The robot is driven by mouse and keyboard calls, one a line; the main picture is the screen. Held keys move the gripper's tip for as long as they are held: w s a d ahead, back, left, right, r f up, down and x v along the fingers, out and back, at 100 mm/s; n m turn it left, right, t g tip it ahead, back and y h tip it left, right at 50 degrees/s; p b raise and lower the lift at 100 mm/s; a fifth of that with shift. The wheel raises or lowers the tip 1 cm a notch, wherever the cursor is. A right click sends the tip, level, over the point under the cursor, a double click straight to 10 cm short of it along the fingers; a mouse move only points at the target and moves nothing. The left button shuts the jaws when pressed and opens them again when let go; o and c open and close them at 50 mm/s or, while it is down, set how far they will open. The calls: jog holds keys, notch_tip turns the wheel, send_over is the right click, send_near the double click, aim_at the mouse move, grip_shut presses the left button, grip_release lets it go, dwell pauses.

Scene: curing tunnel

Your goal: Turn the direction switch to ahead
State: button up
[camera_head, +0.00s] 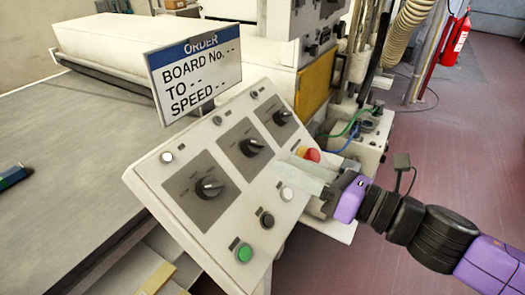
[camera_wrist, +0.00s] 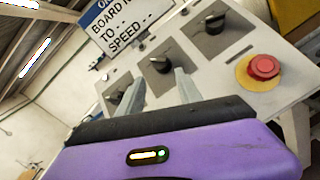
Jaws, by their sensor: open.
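A sloped control panel (camera_head: 152,178) carries three black rotary switches on grey plates: a near-left one (camera_head: 210,187), a middle one (camera_head: 251,146) and a far-right one (camera_head: 282,117). The labels are too small to read, so I cannot tell which is the direction switch. In the wrist view the middle switch (camera_wrist: 160,64) shows just beyond my fingertips, the far one (camera_wrist: 213,22) is up and right, and the near one (camera_wrist: 115,97) is partly hidden by a finger. My gripper (camera_wrist: 158,77) is open and empty, over the panel's right side, apart from the switches as far as I see.
A red emergency button (camera_wrist: 263,67) on a yellow base stands close to my gripper. A green button (camera_head: 243,253), a black one (camera_head: 266,219) and a white one (camera_head: 287,193) line the panel's lower edge. An order sign (camera_head: 195,77) stands above, reading "BOARD No. --, TO --, SPEED --".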

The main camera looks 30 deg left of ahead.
aim_at(257, 149)
jog(key=shift+w+a+f+n+p, duration=0.1)
jog(key=shift+w+a+n+p, duration=0.3)
jog(key=shift+a, duration=0.85)
jog(key=shift+w+a+n+p, duration=0.15)
jog(key=shift+a+n, duration=0.4)
jog(key=shift+a, duration=0.7)
jog(key=shift+w+a+f+n+p, duration=0.1)
jog(key=shift+w+a+n+p, duration=0.25)
jog(key=shift+a, duration=0.9)
jog(key=shift+r, duration=0.1)
grip_shut()
